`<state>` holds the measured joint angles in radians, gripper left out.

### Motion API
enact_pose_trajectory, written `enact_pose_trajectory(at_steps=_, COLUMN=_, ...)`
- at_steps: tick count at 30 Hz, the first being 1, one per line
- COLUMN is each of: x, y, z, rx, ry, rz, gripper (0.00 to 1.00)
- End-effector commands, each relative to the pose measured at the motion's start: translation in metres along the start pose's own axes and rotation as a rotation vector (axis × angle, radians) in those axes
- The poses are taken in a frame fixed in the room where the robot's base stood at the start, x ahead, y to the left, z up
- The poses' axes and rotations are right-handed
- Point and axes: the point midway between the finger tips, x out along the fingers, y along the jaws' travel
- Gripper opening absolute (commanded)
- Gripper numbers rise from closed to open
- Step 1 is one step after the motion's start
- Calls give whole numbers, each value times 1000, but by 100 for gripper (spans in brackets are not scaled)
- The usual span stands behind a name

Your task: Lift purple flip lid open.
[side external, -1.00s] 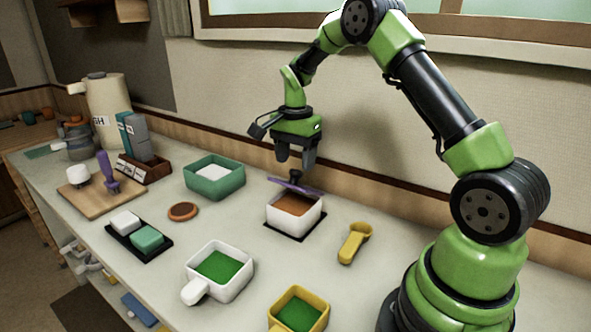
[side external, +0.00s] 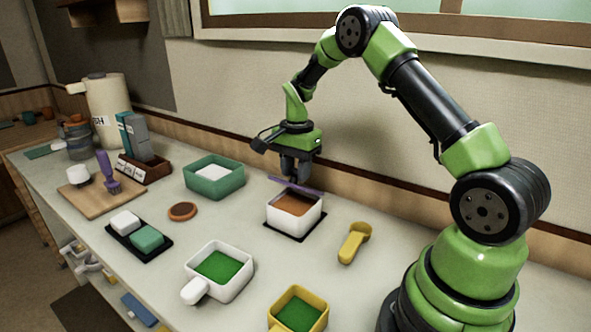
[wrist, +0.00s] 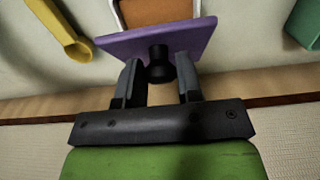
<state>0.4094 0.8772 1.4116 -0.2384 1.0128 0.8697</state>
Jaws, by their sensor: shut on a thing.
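The purple flip lid (side external: 297,186) is tilted up at the back of a white box (side external: 294,217) with brown contents. The lid also shows in the wrist view (wrist: 190,38), with a black knob (wrist: 160,66) on its face. My gripper (side external: 297,178) is over the lid, its fingers on either side of the knob and shut on it. In the wrist view my gripper (wrist: 160,84) covers the sides of the knob. The box shows only in part behind the lid there.
A yellow scoop (side external: 354,243) lies to the right of the box. A green bin (side external: 215,182) with white contents stands to the left. A white handled container (side external: 232,285) and a yellow one (side external: 312,325) are in front. The wall is close behind.

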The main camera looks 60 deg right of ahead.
Motion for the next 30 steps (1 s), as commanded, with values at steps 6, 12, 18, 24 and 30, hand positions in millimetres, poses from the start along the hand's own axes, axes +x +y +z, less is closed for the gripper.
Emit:
enact_pose_trajectory(at_steps=6, x=-6, y=0, z=-18, rx=10, ry=-183, rz=-1, gripper=5)
enact_pose_trajectory(at_steps=12, x=-10, y=0, z=-29, rx=3, ry=-318, rz=-1, gripper=5)
enact_pose_trajectory(at_steps=18, x=-12, y=0, z=-32, rx=-1, ry=-365, rz=-4, gripper=5)
enact_pose_trajectory(at_steps=24, x=-12, y=0, z=-32, rx=-2, ry=-365, rz=-3, gripper=5)
enact_pose_trajectory(at_steps=30, x=-12, y=0, z=-32, rx=-1, ry=-365, rz=-3, gripper=59)
